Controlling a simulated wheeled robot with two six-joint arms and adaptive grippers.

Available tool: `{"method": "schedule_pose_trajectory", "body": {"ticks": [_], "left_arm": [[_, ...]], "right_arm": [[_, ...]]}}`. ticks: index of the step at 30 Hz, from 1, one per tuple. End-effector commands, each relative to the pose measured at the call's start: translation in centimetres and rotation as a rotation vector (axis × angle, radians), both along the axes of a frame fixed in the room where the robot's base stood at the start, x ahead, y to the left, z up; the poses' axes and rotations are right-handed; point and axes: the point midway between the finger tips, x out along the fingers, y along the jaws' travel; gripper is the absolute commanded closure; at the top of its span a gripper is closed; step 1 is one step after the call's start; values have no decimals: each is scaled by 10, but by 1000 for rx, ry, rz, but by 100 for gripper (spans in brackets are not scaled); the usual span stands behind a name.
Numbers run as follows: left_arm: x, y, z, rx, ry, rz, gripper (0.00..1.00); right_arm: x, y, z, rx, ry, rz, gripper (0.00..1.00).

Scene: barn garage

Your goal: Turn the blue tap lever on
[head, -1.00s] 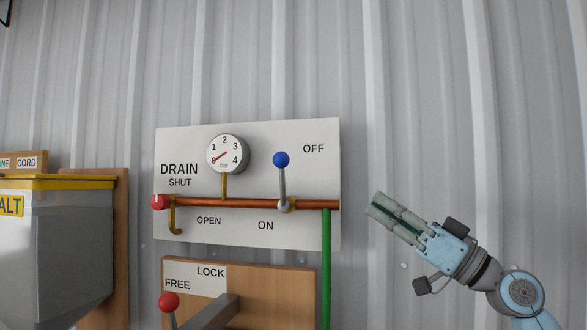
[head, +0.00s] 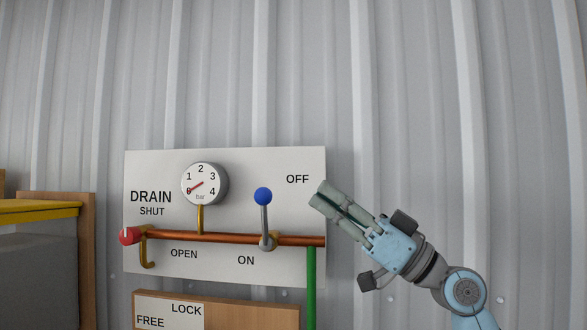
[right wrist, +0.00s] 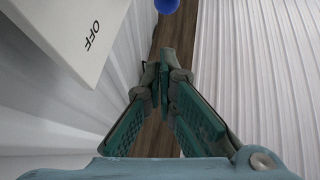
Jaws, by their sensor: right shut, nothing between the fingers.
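The blue tap lever (head: 264,222) has a blue ball knob on a grey rod. It stands nearly upright from the copper pipe (head: 205,237) on the white panel (head: 225,165), between the OFF and ON labels. My right gripper (head: 318,197) is shut and empty. In the head view it is right of the lever, at the panel's right edge, apart from the knob. In the right wrist view its fingertips (right wrist: 163,62) meet, and the blue knob (right wrist: 166,5) shows beyond them at the top edge. My left gripper is out of view.
A gauge (head: 204,184) with its needle near 0 and a red drain knob (head: 129,236) are left of the lever. A green pipe (head: 311,275) drops below the panel's right end. A wooden FREE/LOCK board (head: 250,311) is underneath. The wall (head: 450,100) at right is bare.

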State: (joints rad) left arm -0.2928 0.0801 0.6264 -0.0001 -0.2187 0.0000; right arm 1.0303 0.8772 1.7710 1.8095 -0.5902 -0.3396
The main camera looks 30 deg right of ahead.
Motion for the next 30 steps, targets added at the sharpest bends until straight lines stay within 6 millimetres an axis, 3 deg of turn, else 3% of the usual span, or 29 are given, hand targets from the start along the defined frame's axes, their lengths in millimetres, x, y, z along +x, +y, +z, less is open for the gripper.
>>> {"method": "schedule_pose_trajectory", "body": {"ticks": [1,3,12,30], "left_arm": [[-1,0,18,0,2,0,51],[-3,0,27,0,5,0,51],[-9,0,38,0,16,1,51],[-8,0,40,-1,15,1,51]], "right_arm": [[6,7,16,2,0,5,100],[15,15,23,3,-1,3,100],[44,40,9,0,1,1,100],[42,35,9,-26,17,-18,100]]}}
